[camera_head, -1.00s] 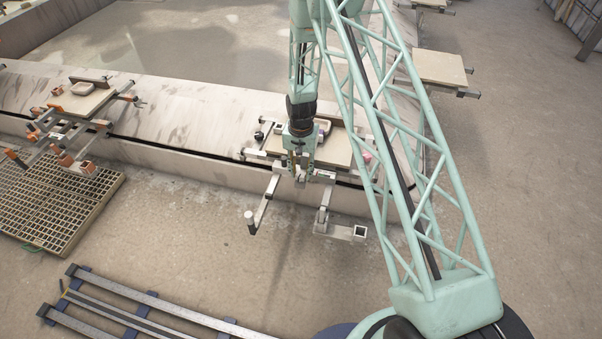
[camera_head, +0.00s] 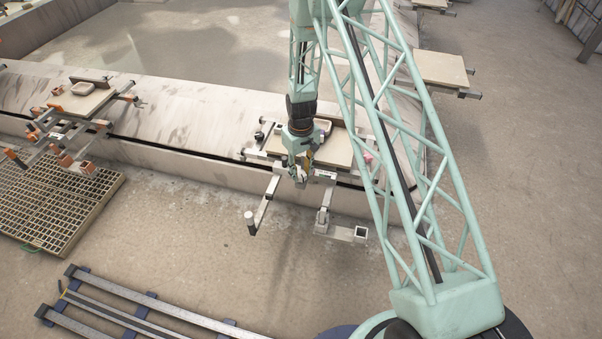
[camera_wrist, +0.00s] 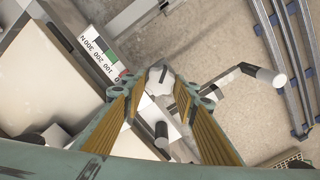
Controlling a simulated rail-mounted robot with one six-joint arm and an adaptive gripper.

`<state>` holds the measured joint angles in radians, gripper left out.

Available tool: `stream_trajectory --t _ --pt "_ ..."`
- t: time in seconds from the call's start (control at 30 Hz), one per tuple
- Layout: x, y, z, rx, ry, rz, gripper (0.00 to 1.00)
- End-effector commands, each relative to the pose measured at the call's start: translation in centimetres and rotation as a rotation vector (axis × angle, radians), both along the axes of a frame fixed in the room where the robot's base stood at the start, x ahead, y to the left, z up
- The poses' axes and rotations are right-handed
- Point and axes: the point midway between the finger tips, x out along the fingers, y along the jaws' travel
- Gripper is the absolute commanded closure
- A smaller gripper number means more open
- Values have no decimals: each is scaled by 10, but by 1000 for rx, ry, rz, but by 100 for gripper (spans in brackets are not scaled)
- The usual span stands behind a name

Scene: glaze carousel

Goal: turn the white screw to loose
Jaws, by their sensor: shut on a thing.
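The white screw (camera_wrist: 160,77) shows in the wrist view as a pale round head with a dark mark across it, between my fingertips. My gripper (camera_wrist: 158,88) is shut on it, with one ribbed yellow pad on each side. In the head view my gripper (camera_head: 299,174) points down at the front of the near clamp fixture, and the screw cannot be made out there. A scale label (camera_wrist: 100,48) with numbers and red and green fields lies to the left of the screw in the wrist view.
The fixture holds a pale board (camera_head: 335,152) on the stone ledge (camera_head: 200,110). A bar with a round grey end (camera_head: 250,217) and a square tube end (camera_head: 360,232) stick out towards me. A second fixture (camera_head: 85,103) and a floor grate (camera_head: 55,205) are at left. Rails (camera_head: 150,310) lie in front.

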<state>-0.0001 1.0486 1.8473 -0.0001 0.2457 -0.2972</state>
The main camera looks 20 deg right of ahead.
Motion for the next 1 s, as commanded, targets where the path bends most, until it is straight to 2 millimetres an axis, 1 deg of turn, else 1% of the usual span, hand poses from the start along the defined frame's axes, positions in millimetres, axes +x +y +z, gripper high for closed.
stream_trajectory --t 1.0 --pt "-1 2 0 0 0 781 84"
